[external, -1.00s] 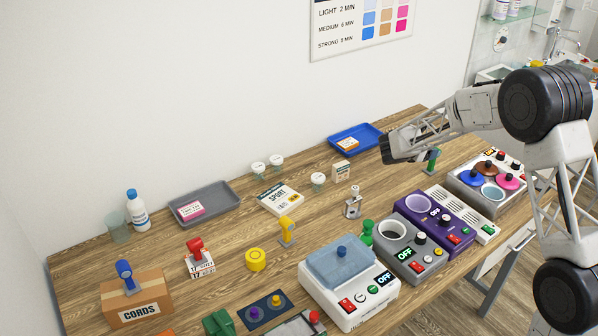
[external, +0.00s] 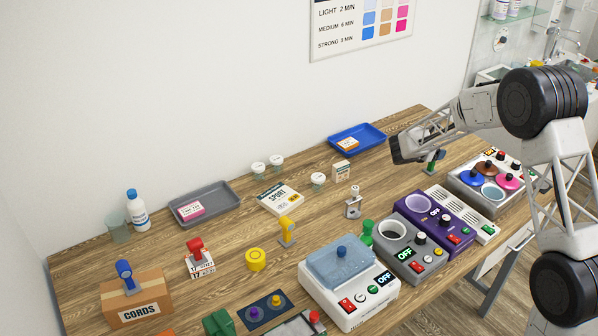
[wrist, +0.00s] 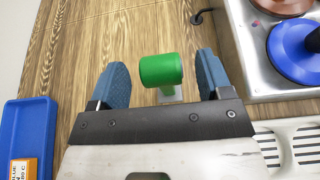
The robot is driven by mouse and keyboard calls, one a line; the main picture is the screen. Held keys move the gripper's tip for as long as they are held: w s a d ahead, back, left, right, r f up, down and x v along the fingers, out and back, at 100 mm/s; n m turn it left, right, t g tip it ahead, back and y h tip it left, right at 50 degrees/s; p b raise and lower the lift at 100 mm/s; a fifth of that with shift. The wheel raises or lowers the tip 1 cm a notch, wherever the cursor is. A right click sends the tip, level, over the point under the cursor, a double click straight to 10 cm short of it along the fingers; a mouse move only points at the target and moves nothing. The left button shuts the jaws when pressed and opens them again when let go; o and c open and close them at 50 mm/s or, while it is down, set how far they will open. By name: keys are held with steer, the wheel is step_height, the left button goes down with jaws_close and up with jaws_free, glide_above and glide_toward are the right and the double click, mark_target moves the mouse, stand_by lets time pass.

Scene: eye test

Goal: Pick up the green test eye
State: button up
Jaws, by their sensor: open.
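The green test eye (external: 432,160) stands on the wooden table near its far right part, partly hidden by my arm in the external view. In the external view my gripper (external: 398,150) is above the table, to the left of the green test eye, and holds nothing.
A steel warmer (wrist: 247,50) with coloured lids is close on the right.

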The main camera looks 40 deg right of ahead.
steer(key=shift+x, duration=0.9)
steer(key=c, duration=1.3)
